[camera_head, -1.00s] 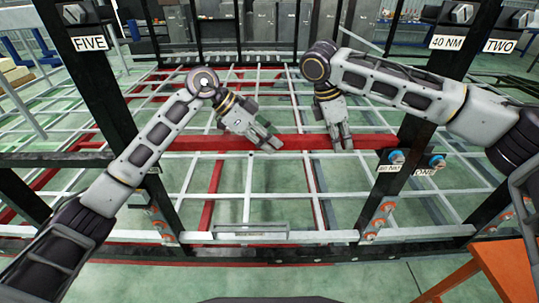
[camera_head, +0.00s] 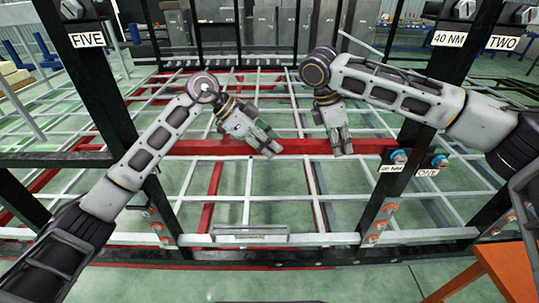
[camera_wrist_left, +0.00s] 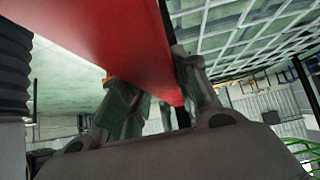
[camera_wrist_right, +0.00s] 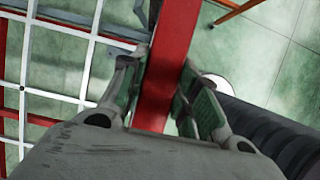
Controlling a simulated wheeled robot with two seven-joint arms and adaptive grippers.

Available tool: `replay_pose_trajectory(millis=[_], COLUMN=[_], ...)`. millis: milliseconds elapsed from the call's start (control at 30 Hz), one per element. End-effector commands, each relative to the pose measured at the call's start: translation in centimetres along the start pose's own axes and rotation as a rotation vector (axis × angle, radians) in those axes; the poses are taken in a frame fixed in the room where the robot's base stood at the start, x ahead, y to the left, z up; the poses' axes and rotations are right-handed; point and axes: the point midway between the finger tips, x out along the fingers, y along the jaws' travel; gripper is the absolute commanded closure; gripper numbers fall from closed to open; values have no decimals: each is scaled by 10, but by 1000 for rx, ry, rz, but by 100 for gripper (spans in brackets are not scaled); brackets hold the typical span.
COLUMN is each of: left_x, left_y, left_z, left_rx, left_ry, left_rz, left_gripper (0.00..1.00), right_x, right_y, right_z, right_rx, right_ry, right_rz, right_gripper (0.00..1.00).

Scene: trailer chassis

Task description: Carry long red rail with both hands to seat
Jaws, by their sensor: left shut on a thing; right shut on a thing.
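The long red rail (camera_head: 213,147) lies crosswise in the head view, level, in front of the white grid frame. My left gripper (camera_head: 270,151) is shut on the rail near its middle. My right gripper (camera_head: 343,150) is shut on it further right. In the left wrist view the rail (camera_wrist_left: 110,35) runs between my left fingers (camera_wrist_left: 150,112). In the right wrist view the rail (camera_wrist_right: 172,55) passes between my right fingers (camera_wrist_right: 160,95). The rail's right part passes near the black post, and I cannot tell whether it touches the seat.
Black posts (camera_head: 405,185) with orange bolts stand on both sides of my arms. A sign reading FIVE (camera_head: 86,40) is at upper left. Blue-capped bolts (camera_head: 399,156) sit by the right post. An orange stand (camera_head: 505,268) is at lower right. A white grid frame (camera_head: 270,240) fills the middle.

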Motion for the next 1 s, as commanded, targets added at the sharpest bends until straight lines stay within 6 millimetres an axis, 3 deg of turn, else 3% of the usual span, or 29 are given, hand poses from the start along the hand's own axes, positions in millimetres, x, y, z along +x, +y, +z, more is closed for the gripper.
replay_pose_trajectory(millis=[267,300,433,767,1000], left_x=[2,2,2,2,-8], left_y=[0,0,0,0,0], left_z=[1,2,2,3,3], left_rx=[3,1,1,0,0], left_ry=[5,3,2,1,0], left_rz=[-3,-2,-1,0,-1], left_gripper=[100,64,48,48,48], right_x=[5,5,5,4,4], right_y=[0,0,0,0,0], right_z=[-2,-2,-2,-2,-2], right_rx=[1,0,0,0,0], right_ry=[0,0,0,0,0], right_rz=[0,-2,-1,0,0], right_gripper=[100,64,48,48,48])
